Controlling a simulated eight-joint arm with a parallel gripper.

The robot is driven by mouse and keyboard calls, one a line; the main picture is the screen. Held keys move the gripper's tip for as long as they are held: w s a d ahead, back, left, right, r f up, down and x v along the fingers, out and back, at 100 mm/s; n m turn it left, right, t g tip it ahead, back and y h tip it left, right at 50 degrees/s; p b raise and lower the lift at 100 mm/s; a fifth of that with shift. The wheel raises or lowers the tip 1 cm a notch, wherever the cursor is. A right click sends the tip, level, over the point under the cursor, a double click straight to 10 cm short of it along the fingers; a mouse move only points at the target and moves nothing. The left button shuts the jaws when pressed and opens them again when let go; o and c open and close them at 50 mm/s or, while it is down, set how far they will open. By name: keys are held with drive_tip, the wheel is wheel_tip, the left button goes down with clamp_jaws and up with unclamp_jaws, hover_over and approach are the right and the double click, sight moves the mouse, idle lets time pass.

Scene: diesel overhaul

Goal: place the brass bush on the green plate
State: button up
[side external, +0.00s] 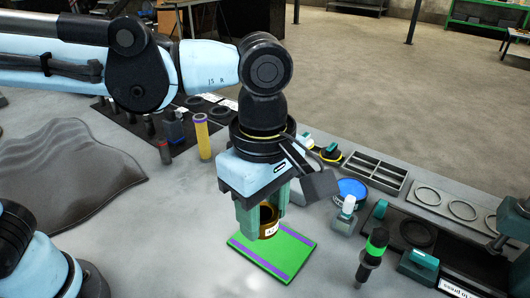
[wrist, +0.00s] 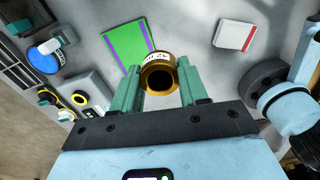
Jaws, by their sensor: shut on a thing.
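The brass bush (side external: 269,229) is a short golden ring with a white label. It sits between the green fingers of my gripper (side external: 265,212), which is shut on it. In the wrist view the bush (wrist: 158,86) shows its open bore, held between the fingertips (wrist: 158,72). The green plate (side external: 282,257) is flat on the bench with purple stripes along two edges. In the side view the bush overlaps the plate's far edge. In the wrist view it overlaps the near right corner of the plate (wrist: 124,42). It looks held above the bench; the exact gap cannot be told.
A blue round tin (side external: 351,190) and a white-and-teal item (side external: 345,215) stand right of the plate. A black-and-green tool (side external: 372,255) stands upright nearby. A grey compartment tray (side external: 375,172) lies behind. A white-and-red box (wrist: 233,35) lies apart from the plate.

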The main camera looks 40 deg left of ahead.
sight(262, 232)
drive_tip(key=s+d, duration=0.1)
drive_tip(key=s+m, duration=0.1)
drive_tip(key=shift+s+d+f, duration=0.2)
drive_tip(key=shift+s+d, duration=0.1)
drive_tip(key=shift+d, duration=0.05)
drive_tip(key=w+a+f, duration=0.2)
drive_tip(key=w+f, duration=0.1)
drive_tip(key=f, duration=0.1)
drive_tip(key=w+a+f, duration=0.1)
drive_tip(key=w+f, duration=0.2)
drive_tip(key=w, duration=0.1)
drive_tip(key=w+a+f, duration=0.2)
drive_tip(key=w+f, duration=0.1)
drive_tip(key=f, duration=0.1)
drive_tip(key=shift+w+a+f, duration=0.25)
drive_tip(key=shift+a+f, duration=0.05)
drive_tip(key=shift+a, duration=0.05)
drive_tip(key=shift+f, duration=2.05)
drive_tip(key=o, duration=1.2)
drive_tip(key=shift+f, duration=0.15)
drive_tip(key=shift+o, duration=0.2)
